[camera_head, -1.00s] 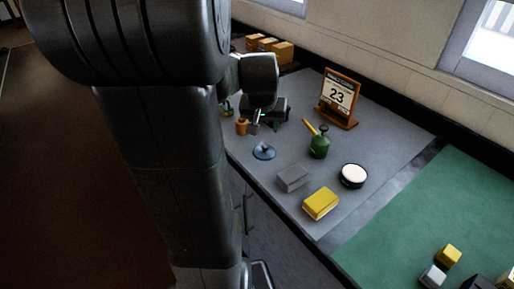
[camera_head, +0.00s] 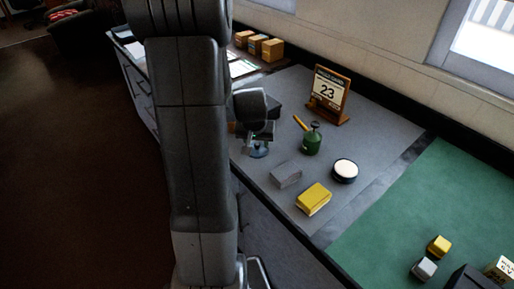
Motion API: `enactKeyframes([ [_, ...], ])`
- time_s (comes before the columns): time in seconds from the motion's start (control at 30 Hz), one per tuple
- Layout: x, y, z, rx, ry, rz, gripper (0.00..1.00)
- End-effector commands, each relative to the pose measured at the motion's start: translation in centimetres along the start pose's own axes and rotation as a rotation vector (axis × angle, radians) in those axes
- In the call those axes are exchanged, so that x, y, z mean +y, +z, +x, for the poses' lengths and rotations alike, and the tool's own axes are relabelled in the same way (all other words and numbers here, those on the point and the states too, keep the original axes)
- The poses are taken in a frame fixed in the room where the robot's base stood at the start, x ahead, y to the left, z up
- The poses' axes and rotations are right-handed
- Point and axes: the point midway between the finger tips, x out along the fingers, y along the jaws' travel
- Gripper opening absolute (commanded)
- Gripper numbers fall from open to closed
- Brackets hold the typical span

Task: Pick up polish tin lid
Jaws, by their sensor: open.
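A small blue-grey round lid with a raised knob (camera_head: 258,152) lies on the grey mat near the table's front edge; I take it for the polish tin lid. My gripper (camera_head: 260,139) is open and hangs just above it, covering its upper part. Whether the fingers touch the knob cannot be told. A round black tin with a cream top (camera_head: 345,171) stands to the right on the same mat.
A grey block (camera_head: 286,176) and a yellow block (camera_head: 314,199) lie right of the lid. A green mat (camera_head: 400,215) at right holds several small blocks.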

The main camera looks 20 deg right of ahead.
Motion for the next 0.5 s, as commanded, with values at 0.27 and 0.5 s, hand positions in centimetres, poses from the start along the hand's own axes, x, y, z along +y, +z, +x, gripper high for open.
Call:
enactKeyframes([
  [0.27,0.02,0.00,0.89,0.001,0.000,0.000,0.45],
  [0.5,0.02,0.00,0.87,0.001,0.000,0.000,0.19],
])
